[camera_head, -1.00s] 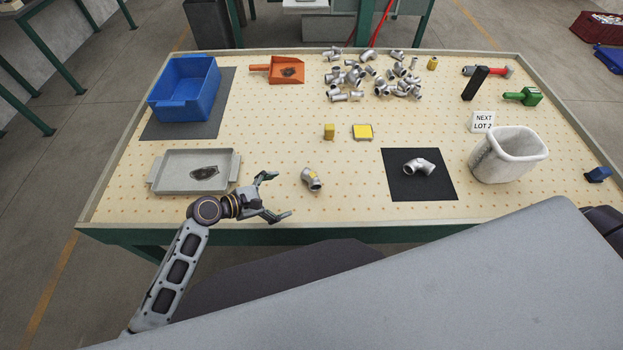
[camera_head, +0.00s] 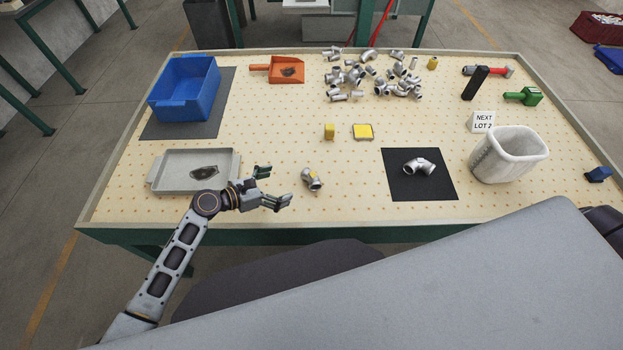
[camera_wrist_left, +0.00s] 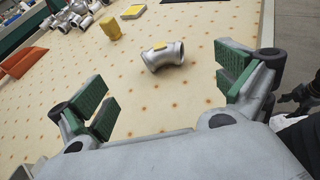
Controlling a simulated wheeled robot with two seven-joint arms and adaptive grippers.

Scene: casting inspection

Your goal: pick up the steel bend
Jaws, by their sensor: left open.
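A steel bend (camera_head: 312,179) with a yellow mark lies alone on the pegboard-like tabletop, a little right of my left gripper (camera_head: 277,186). In the left wrist view the steel bend (camera_wrist_left: 163,55) lies beyond and between the green-padded fingers of my left gripper (camera_wrist_left: 165,95), apart from them. The left gripper is open and empty. Another steel bend (camera_head: 418,167) lies on a black mat (camera_head: 421,191) farther right. My right gripper does not show.
A grey tray (camera_head: 168,181) with a dark patch lies left, close to my left arm. A blue bin (camera_head: 184,105), orange scoop (camera_head: 287,66), several loose fittings (camera_head: 350,75), yellow block (camera_head: 329,132), yellow-topped pad (camera_head: 362,132) and white bin (camera_head: 500,160) stand around.

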